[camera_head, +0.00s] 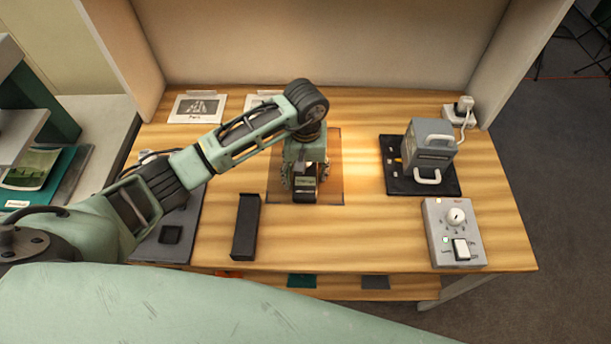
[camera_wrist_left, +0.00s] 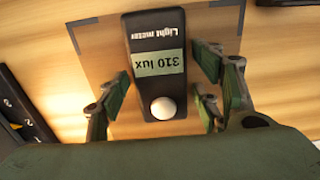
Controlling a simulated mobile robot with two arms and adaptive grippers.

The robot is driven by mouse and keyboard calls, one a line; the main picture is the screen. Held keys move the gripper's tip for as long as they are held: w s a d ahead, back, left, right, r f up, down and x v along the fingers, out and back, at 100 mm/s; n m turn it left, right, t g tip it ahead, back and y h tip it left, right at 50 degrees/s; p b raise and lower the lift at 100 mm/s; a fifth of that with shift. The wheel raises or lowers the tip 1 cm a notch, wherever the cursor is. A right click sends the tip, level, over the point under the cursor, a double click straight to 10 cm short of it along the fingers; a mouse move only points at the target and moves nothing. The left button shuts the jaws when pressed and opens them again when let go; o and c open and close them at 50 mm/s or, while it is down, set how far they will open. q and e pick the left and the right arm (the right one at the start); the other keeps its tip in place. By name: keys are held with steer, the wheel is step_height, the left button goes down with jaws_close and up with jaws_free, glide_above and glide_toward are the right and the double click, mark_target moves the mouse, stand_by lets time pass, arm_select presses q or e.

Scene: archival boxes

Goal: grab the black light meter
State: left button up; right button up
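The black light meter (camera_wrist_left: 156,35) lies on the tabletop in the left wrist view. It has a pale green display reading "310 lux" and a white dome, with its text upside down. In the head view only its near end (camera_head: 303,190) shows below my left gripper (camera_head: 305,178), which hides the rest. My left gripper points down over the meter. In the left wrist view its fingers (camera_wrist_left: 163,85) stand apart on either side of the meter, with gaps between them and its sides. My right gripper is not in view.
A brown square outline (camera_head: 331,190) surrounds the meter. A black oblong block (camera_head: 246,225) lies to the left. A grey handled box (camera_head: 432,150) stands on a black board (camera_head: 395,181) to the right, behind a grey dial unit (camera_head: 445,245). Bare wood (camera_head: 365,235) lies between.

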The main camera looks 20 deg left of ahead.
arm_select(q)
steer(key=shift+r, duration=0.1)
steer(key=c, duration=1.1)
